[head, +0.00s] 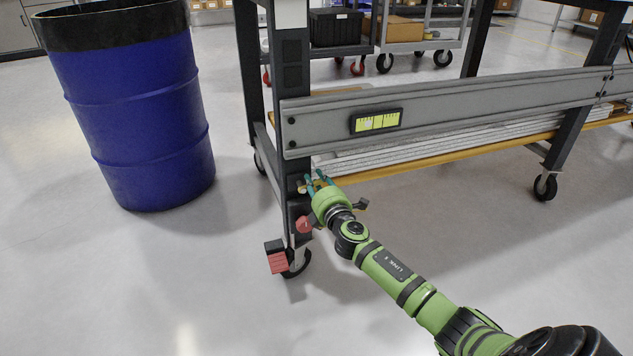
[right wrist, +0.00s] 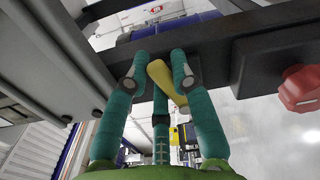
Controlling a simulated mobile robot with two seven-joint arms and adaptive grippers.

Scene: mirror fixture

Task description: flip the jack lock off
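A small yellow lever (right wrist: 162,78), possibly the jack lock, sticks out from the dark frame post (head: 292,120) of the rack. In the head view the lever (head: 301,187) is a small pale spot beside the fingertips. My right gripper (head: 318,182) is at the post, its teal fingers pointing at it. In the right wrist view the gripper (right wrist: 160,72) has two fingers on either side of the lever and a third below. Whether they press on it cannot be told. My left gripper is out of view.
A red knob (head: 303,224) sits on the post just below my gripper; it also shows in the right wrist view (right wrist: 301,90). A red pedal (head: 278,262) is near the caster. A grey rail (head: 450,108) runs right. A blue barrel (head: 140,110) stands left, with clear floor between.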

